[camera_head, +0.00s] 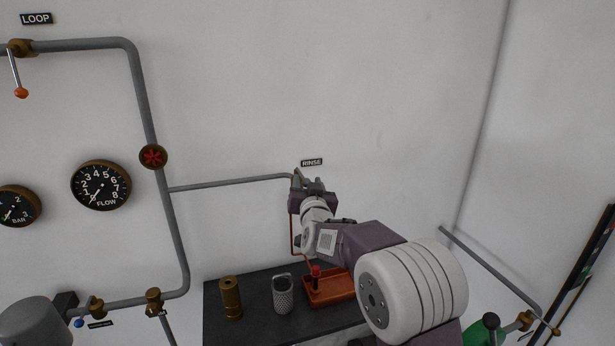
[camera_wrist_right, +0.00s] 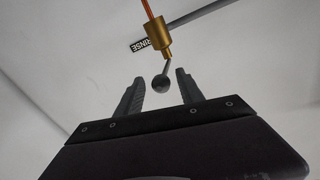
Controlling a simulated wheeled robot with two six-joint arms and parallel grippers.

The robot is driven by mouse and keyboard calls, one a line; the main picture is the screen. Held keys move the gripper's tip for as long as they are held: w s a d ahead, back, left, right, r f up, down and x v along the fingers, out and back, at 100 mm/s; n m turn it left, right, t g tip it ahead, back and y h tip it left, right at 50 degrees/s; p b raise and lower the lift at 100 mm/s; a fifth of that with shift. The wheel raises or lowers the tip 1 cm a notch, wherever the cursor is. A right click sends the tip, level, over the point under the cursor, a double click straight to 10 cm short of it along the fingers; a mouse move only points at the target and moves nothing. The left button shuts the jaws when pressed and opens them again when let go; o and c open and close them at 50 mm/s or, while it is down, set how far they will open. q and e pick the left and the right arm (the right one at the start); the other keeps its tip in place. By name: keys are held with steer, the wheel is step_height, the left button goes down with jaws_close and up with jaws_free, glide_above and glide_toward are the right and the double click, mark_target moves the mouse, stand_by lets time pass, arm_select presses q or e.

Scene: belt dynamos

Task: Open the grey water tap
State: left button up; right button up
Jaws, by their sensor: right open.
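The tap by the RINSE label (camera_head: 312,162) has a brass body (camera_wrist_right: 159,33) and a short lever ending in a dark grey ball knob (camera_wrist_right: 160,84), seen in the right wrist view. In the head view my right gripper (camera_head: 299,178) covers most of this tap. My right gripper also shows in the wrist view (camera_wrist_right: 159,76); it is open, with one finger on each side of the ball knob. Gaps show between knob and both fingers. My left gripper is in neither view.
A thin grey pipe (camera_head: 230,183) runs along the wall to the tap. Below, a dark bench (camera_head: 255,329) holds a brass cylinder (camera_head: 230,297), a mesh cup (camera_head: 283,294) and an orange-red tray (camera_head: 330,291). An orange-handled lever (camera_head: 21,92) and a red handwheel (camera_head: 153,157) are left.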

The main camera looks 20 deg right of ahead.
steer(key=shift+w+a+r, duration=0.1)
steer(key=shift+w+a, duration=0.1)
steer(key=shift+w, duration=0.1)
steer(key=shift+d, duration=0.15)
steer(key=shift+c, duration=0.4)
jaws_close()
stand_by(0.8)
